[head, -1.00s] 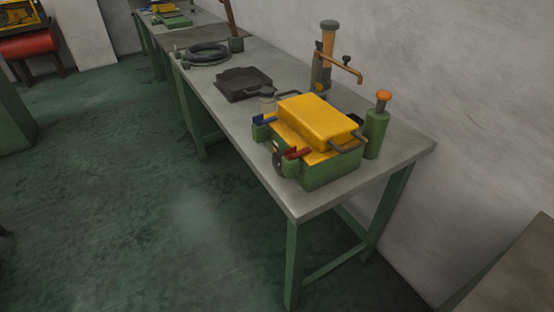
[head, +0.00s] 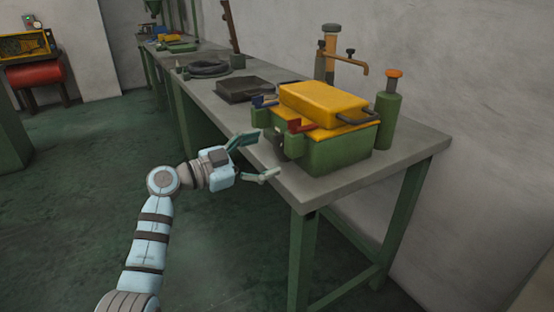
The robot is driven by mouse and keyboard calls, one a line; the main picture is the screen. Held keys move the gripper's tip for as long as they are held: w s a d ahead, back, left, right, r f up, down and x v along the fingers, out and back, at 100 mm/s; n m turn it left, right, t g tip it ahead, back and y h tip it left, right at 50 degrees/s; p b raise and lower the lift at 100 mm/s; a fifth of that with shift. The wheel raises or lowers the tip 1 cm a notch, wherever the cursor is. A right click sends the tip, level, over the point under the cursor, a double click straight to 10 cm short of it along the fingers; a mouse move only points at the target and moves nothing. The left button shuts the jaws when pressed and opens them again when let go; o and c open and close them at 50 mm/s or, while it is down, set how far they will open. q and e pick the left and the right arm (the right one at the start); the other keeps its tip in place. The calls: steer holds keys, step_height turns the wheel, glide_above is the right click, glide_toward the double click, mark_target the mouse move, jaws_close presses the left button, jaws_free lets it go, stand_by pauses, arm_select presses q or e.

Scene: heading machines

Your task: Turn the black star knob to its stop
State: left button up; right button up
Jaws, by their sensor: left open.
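The green machine (head: 337,155) with a yellow lid (head: 322,102) stands on the near end of the grey bench. A dark round shape on its left-hand face, which looks like the black star knob (head: 279,144), is small and partly hidden, so its turn position cannot be told. A red lever (head: 300,126) and a blue lever (head: 264,102) sit near it. My left gripper (head: 265,156) is open and empty, just left of the knob at the bench's front edge, its jaws facing the machine. It looks apart from the knob. My right gripper is not in view.
The grey bench (head: 370,176) runs back along the wall. A green bottle with an orange cap (head: 388,118) and a post with a bronze spout (head: 330,55) stand behind the machine. A dark tray (head: 245,91) lies farther left. The floor in front is clear.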

mark_target(279, 149)
arm_select(q)
steer(key=b+x, duration=0.1)
steer(key=x, duration=0.2)
steer(key=shift+w+d+f, duration=0.1)
steer(key=shift+f, duration=0.05)
steer(key=shift+w+d, duration=0.25)
steer(key=shift+d, duration=0.15)
steer(key=c, duration=1.2)
steer(key=shift+o, duration=0.2)
steer(key=shift+r+p, duration=0.25)
steer(key=shift+p, duration=0.1)
steer(key=m+p, duration=0.3)
steer(key=p, duration=0.2)
steer(key=shift+r+m, duration=0.2)
steer(key=shift+m, duration=0.2)
steer(key=shift+f+m+p, duration=0.3)
steer(key=shift+m+p, duration=0.05)
steer(key=shift+m, duration=0.55)
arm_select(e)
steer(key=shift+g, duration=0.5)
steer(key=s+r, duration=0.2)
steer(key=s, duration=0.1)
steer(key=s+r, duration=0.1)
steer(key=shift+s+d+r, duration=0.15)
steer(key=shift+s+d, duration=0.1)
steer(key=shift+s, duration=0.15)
arm_select(q)
steer(key=o, duration=1.2)
steer(key=shift+c, duration=0.2)
